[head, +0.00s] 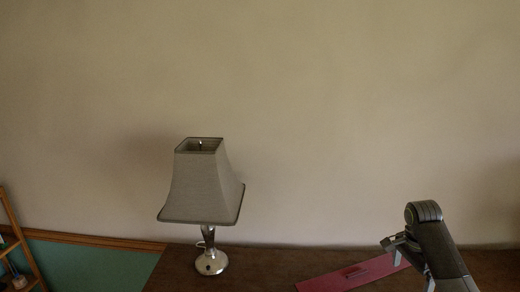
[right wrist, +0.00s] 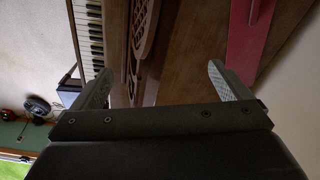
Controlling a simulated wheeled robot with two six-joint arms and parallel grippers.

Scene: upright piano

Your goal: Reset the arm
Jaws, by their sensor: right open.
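My right arm comes in at the lower right of the head view, with its gripper (head: 408,262) in front of the piano's dark wooden top (head: 270,267). In the right wrist view my right gripper (right wrist: 158,85) has its two fingers wide apart with nothing between them. Beyond the fingers are the piano's wooden front (right wrist: 190,60) and its keys (right wrist: 92,30). My left gripper is in neither view.
A lamp (head: 203,190) with a grey shade and silver base stands on the piano top. A flat red object (head: 345,276) lies near my right gripper and also shows in the wrist view (right wrist: 245,40). A wooden shelf (head: 18,240) stands far left.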

